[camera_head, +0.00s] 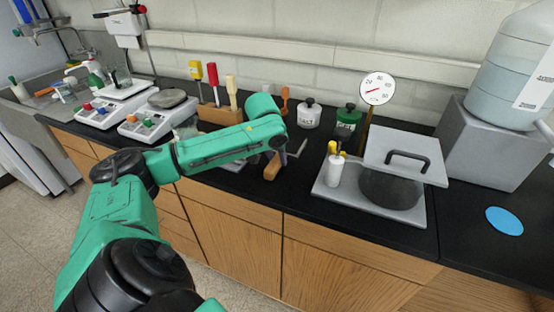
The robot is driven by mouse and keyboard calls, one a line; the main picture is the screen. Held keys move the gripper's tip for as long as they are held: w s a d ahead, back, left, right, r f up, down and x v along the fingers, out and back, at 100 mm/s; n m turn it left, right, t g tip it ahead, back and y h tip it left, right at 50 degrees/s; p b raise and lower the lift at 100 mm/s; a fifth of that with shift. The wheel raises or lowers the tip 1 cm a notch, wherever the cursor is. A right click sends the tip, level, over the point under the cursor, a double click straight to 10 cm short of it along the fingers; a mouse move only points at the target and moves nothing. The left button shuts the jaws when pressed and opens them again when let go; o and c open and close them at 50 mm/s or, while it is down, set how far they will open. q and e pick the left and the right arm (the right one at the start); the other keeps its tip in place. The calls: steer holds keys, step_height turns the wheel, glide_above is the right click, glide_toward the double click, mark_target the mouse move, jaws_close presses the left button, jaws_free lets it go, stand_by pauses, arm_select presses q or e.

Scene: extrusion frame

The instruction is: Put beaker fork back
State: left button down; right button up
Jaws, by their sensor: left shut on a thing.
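My left arm, green and black, reaches in from the left over the black counter. Its gripper (283,157) points down above the counter's front edge and is shut on what looks like the beaker fork (271,168). A wooden handle shows below the jaws, and a thin grey metal piece sticks out to the right. The jaws hide part of it. A wooden rack (215,115) with red, yellow and pale upright handles stands behind my forearm. My right gripper is not in view.
A grey tray (400,216) holds a dark round pot under a square lid, with a white cup beside it. A dial gauge (377,89), jars, two balances (157,118) and a large water jug (513,70) stand around. The counter near the blue disc (504,221) is mostly clear.

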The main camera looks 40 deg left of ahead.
arm_select(q)
steer(key=shift+f, duration=0.1)
steer(key=shift+f, duration=0.6)
stand_by(0.3)
steer(key=shift+c, duration=2.2)
jaws_free()
steer(key=b+v, duration=0.1)
steer(key=v, duration=1.3)
steer(key=shift+r, duration=0.2)
